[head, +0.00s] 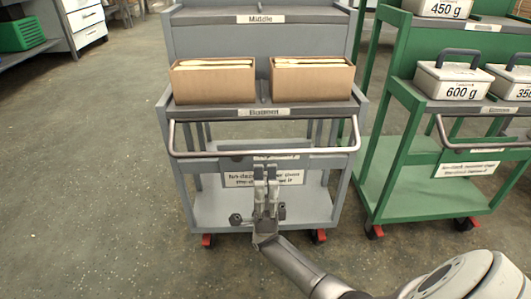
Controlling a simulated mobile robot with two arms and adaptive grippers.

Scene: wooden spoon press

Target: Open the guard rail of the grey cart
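The grey cart (180,119) stands in the middle of the head view. The two fingers are close together with a narrow gap. I cannot tell whether they touch the rail or hold anything. A dark part (238,158) sits by the rail's middle, partly hidden by the gripper. My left gripper is not in view.
Two brown boxes (213,86) (312,82) stand on the grey cart's shelf. A green cart (400,150) with weights, including a 600 g one (453,82), stands close on the right. The floor (90,190) on the left is clear.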

